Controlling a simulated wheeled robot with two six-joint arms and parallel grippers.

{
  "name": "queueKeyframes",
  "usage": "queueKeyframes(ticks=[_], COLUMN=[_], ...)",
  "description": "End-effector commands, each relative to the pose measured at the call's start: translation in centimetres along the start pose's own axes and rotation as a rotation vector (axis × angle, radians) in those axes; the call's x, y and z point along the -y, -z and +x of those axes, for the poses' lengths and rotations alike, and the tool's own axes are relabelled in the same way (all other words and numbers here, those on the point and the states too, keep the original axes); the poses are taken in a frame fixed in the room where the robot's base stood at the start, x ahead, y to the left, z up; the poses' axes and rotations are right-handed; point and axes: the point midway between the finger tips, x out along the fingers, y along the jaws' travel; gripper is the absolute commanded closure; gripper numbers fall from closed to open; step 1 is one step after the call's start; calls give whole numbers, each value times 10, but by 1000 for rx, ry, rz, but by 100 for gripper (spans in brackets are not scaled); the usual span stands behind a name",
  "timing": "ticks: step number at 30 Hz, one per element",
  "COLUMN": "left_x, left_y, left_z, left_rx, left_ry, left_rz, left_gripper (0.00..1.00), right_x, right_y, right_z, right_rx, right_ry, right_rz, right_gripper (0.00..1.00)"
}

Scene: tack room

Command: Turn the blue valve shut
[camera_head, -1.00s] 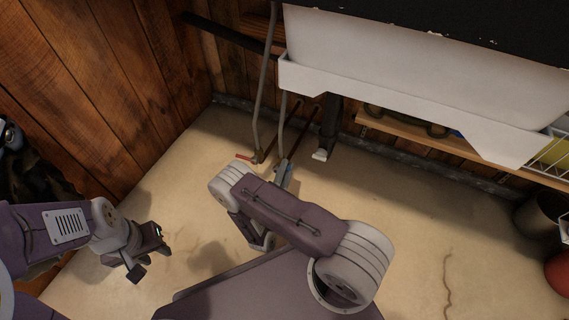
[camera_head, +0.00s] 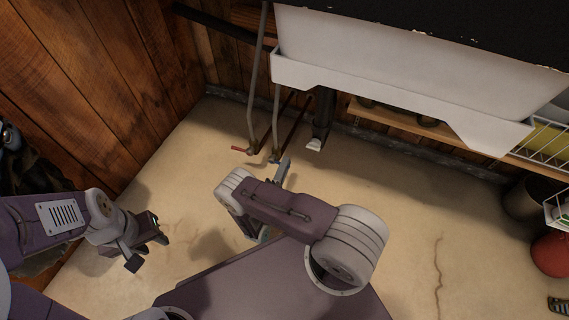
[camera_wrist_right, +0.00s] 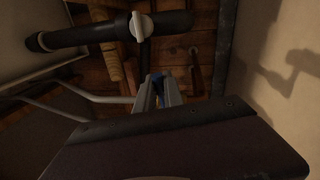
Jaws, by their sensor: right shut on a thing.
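The blue valve handle (camera_wrist_right: 157,87) shows as a small blue patch between the fingers of my right gripper (camera_wrist_right: 158,90) in the right wrist view. That gripper is shut on it, and its fingers hide most of the handle. In the head view my right gripper (camera_head: 283,172) reaches to the foot of the right-hand pipe, and my own forearm partly covers it. The handle's exact angle cannot be told. My left gripper (camera_head: 149,250) is open and empty above the floor at lower left, well away from the valve.
A red valve handle (camera_head: 241,149) sits just left, on the neighbouring pipe (camera_head: 256,85). A white sink (camera_head: 400,70) overhangs at the back. A dark drain pipe (camera_head: 322,118) stands right of the valve. A wooden shelf (camera_head: 410,125) runs along the wall.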

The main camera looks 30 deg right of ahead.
Motion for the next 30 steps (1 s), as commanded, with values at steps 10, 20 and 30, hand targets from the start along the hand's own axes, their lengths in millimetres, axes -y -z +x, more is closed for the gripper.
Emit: queueKeyframes(ticks=[10,20,30], left_x=[0,0,0], left_y=[0,0,0], left_z=[0,0,3], left_rx=[0,0,0], left_ry=[0,0,0], left_rz=[0,0,0], left_gripper=[64,64,64], right_x=[2,2,3], right_y=[0,0,4], right_z=[0,0,-2], right_rx=[6,6,6], right_ry=[2,2,0], right_rz=[26,25,26], right_gripper=[100,66,66])
